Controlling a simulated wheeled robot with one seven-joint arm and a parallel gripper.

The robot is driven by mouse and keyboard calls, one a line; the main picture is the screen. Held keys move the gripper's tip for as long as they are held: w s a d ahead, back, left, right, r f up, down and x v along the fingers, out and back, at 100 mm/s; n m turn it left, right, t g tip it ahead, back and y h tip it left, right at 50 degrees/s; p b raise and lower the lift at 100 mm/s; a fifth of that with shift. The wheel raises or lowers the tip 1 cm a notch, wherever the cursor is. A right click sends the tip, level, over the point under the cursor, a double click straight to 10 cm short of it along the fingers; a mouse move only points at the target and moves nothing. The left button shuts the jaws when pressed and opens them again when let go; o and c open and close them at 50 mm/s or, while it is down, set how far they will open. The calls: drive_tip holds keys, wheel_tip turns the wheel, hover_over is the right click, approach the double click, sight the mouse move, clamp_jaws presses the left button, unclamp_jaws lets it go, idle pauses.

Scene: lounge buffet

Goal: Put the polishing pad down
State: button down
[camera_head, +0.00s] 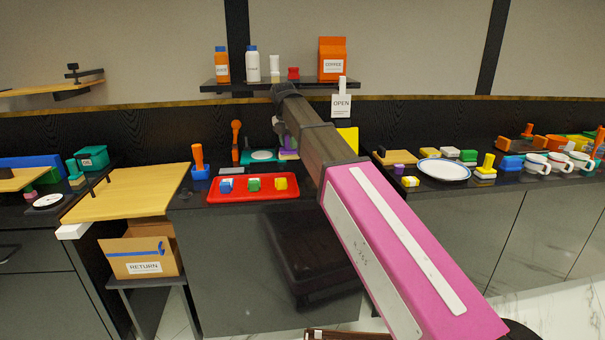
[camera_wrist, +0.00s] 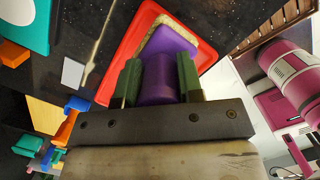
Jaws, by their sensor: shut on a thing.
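The polishing pad (camera_wrist: 172,40) has a purple body with a pale tan edge. In the wrist view my gripper (camera_wrist: 160,78) has its two dark green fingers shut on the pad's purple grip. The pad shows in front of a red surface with a raised edge (camera_wrist: 122,54); I cannot tell whether it touches it. In the head view a small purple part (camera_head: 290,143) shows beside my arm at the back of the counter. My gripper is mostly hidden behind my arm there.
A red tray (camera_head: 222,196) with blue, green and yellow blocks lies left of my arm. A teal board with a white disc (camera_head: 262,155) is behind it. A white plate (camera_head: 444,170) and mugs stand to the right. A shelf (camera_head: 240,86) with bottles hangs above.

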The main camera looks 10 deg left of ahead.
drive_tip(key=a, duration=0.1)
drive_tip(key=a+r, duration=0.1)
drive_tip(key=a, duration=0.1)
drive_tip(key=shift+w+a+r, duration=0.2)
drive_tip(key=shift+w+a, duration=0.05)
drive_tip(key=shift+w, duration=0.05)
drive_tip(key=shift+w+f, duration=0.1)
drive_tip(key=shift+w, duration=0.1)
drive_tip(key=shift+w+d+f, duration=1.1)
drive_tip(key=shift+w+f, duration=0.35)
drive_tip(key=shift+f, duration=0.3)
drive_tip(key=shift+w+d+f, duration=1.15)
drive_tip(key=shift+w+f, duration=0.25)
drive_tip(key=shift+f, duration=0.4)
drive_tip(key=shift+w+d+f, duration=1.1)
drive_tip(key=shift+w+f, duration=0.35)
drive_tip(key=shift+f, duration=0.3)
drive_tip(key=shift+f, duration=0.15)
drive_tip(key=c, duration=0.8)
unclamp_jaws()
drive_tip(key=shift+o, duration=0.2)
